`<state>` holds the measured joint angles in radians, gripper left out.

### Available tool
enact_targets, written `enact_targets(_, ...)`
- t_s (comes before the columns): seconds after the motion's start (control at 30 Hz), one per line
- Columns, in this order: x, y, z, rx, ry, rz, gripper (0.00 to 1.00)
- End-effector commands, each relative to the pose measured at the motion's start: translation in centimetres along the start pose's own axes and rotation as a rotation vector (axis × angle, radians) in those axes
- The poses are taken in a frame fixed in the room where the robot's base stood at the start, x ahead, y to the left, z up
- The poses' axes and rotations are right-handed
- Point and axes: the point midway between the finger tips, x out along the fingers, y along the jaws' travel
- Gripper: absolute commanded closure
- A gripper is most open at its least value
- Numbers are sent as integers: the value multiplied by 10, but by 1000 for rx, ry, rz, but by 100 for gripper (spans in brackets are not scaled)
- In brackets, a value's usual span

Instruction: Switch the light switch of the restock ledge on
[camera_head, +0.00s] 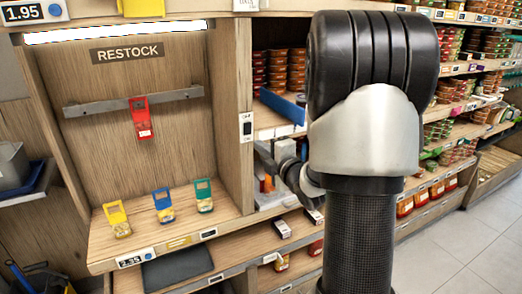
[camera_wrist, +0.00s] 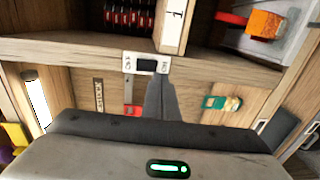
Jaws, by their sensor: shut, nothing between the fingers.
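The light switch (camera_head: 246,127) is a white plate with a dark rocker on the front edge of the upright panel right of the restock ledge (camera_head: 165,225). In the wrist view the switch (camera_wrist: 146,65) shows small lettering at both ends; I cannot tell which way its rocker is tipped. The lamp strip (camera_head: 115,32) above the RESTOCK sign glows white. My gripper (camera_head: 262,152) is below and right of the switch in the head view, partly hidden by my arm. In the wrist view my gripper's fingers (camera_wrist: 160,88) are shut, empty, with their tips close to the switch; contact is unclear.
A red tagged pack (camera_head: 140,118) hangs from the metal rail. Yellow (camera_head: 117,219), blue (camera_head: 163,205) and green (camera_head: 203,195) packs stand on the ledge. Shelves of tins (camera_head: 465,90) are to the right. Open floor (camera_head: 480,240) lies at lower right.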

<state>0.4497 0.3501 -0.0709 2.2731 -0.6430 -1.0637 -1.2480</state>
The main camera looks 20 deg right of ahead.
Motion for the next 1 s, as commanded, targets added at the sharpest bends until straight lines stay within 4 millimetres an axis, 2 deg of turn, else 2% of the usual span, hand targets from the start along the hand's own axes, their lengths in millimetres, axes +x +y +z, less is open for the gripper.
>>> enact_targets(0.03, -14, -4, 1, 1, -5, 1, 100)
enact_targets(0.2, -51, -11, 2, 0, -6, 1, 100)
enact_targets(0.4, -77, -16, 2, 0, -4, 0, 100)
enact_targets(0.6, -84, -17, 1, -1, -1, 1, 100)
enact_targets(1.0, -84, -17, 1, 0, -2, 0, 100)
